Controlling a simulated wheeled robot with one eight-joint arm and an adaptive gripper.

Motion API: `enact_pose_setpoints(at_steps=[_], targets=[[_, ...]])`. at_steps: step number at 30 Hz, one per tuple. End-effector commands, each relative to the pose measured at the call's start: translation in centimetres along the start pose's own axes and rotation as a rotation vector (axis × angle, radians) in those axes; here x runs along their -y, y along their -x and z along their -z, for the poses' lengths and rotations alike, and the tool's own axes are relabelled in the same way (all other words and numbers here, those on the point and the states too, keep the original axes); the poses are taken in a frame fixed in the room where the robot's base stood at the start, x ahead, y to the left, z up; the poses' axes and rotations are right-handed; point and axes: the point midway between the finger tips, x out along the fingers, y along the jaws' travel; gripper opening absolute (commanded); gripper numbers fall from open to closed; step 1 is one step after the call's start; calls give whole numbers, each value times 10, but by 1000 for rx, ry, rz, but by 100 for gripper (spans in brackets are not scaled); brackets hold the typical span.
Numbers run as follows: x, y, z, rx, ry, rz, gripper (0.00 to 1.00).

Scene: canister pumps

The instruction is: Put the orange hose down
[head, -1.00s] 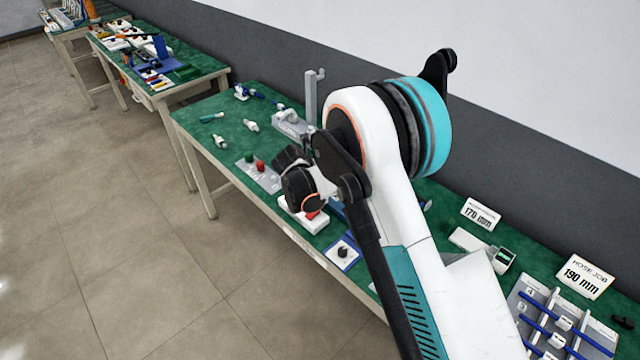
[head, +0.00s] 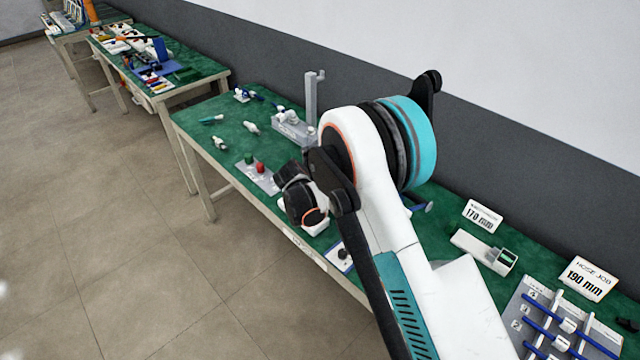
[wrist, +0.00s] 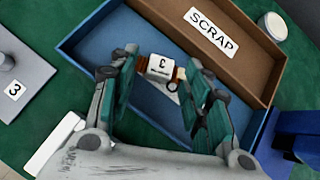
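I cannot tell how high the hose is above the tray floor. In the head view, my arm hides the fingers and the hose.
A grey plate (wrist: 20,72) marked 3 is left of the tray, and a dark blue block (wrist: 300,132) is to its right. In the head view, the green bench (head: 195,110) holds a plate with green and red knobs (head: 260,168) and a grey post (head: 311,98).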

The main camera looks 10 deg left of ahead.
Motion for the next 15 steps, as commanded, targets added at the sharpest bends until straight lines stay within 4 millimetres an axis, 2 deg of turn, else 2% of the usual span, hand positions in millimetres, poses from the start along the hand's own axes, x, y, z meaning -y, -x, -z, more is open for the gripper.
enact_pose_setpoints(at_steps=[8,11,15], targets=[[0,4,-2,0,0,0,44],[0,18,-2,0,2,-2,44],[0,46,-3,0,2,-1,44]])
